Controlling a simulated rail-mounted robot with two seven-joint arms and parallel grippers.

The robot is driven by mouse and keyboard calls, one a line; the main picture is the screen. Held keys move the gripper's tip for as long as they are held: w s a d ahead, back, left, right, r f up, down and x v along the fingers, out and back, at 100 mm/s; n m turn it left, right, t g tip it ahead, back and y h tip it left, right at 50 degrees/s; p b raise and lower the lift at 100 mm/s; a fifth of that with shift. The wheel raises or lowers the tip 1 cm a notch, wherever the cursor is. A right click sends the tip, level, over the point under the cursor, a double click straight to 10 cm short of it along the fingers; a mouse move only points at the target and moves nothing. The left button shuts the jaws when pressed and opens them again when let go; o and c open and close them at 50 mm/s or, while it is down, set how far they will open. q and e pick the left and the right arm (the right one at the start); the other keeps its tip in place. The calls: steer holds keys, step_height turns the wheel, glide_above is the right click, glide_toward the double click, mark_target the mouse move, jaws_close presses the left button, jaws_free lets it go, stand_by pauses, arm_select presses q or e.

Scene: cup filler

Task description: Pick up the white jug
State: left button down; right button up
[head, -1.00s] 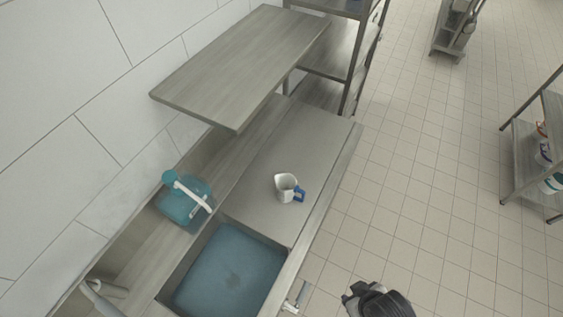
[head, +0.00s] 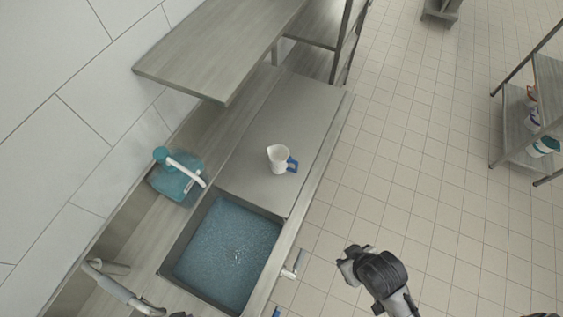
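The white jug (head: 279,158) with a blue handle stands upright on the steel counter just behind the sink. Its handle faces right. My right gripper (head: 346,266), dark with grey ends, hangs over the floor to the right of the counter, well apart from the jug. Its fingers are too unclear to tell whether they are open. My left gripper is not clearly in view; only a small dark sliver shows at the bottom edge left of centre.
The sink (head: 229,246) holds speckled blue liquid. A teal container (head: 170,187) with a white handle stands by the wall. A shelf (head: 222,55) overhangs the counter's back left. A grey lever (head: 292,268) projects at the front edge.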

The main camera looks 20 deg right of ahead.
arm_select(q)
steer(key=c, duration=1.8)
jaws_free()
steer(key=o, duration=1.8)
steer(key=shift+w+d, duration=0.1)
steer(key=shift+w, duration=0.05)
